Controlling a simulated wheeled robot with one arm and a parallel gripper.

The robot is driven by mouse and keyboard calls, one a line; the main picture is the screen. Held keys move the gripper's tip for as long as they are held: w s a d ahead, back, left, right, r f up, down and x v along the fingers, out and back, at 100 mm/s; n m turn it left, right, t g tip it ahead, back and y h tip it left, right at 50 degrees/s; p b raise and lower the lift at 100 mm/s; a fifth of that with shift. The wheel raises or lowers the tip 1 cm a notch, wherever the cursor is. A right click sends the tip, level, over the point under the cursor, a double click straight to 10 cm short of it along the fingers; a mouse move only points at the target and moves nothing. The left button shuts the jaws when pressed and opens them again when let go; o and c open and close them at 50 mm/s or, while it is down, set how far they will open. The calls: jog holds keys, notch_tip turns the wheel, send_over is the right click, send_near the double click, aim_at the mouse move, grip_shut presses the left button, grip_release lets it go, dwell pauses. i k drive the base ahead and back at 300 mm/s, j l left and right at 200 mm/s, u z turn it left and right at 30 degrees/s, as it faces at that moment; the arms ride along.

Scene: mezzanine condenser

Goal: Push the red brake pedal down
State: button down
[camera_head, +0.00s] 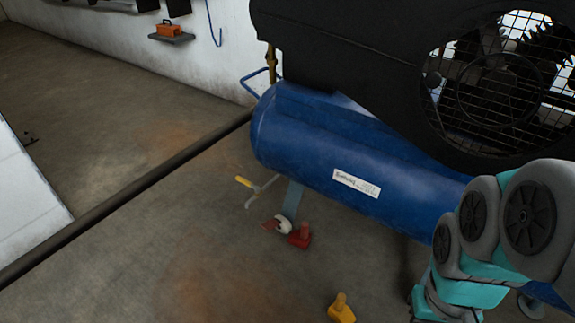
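A small red tab (270,224) shows at the left side of a white caster wheel (284,225) under the blue compressor tank (320,150). It looks like the brake pedal, tilted up from the wheel, but it is too small to be sure. A red block with an upright knob (300,237) stands on the floor just right of the wheel. My arm's teal and grey links are at the lower right, apart from the wheel. My gripper is not in view.
A yellow knobbed block (341,309) stands on the floor at the bottom. A yellow-ended handle (245,182) juts out left of the tank. A dark pipe or ridge (110,206) crosses the floor. A black fan housing (350,50) overhangs the tank. Floor in front of the wheel is mostly clear.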

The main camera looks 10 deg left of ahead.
aim_at(271, 224)
jog(key=u, duration=1.05)
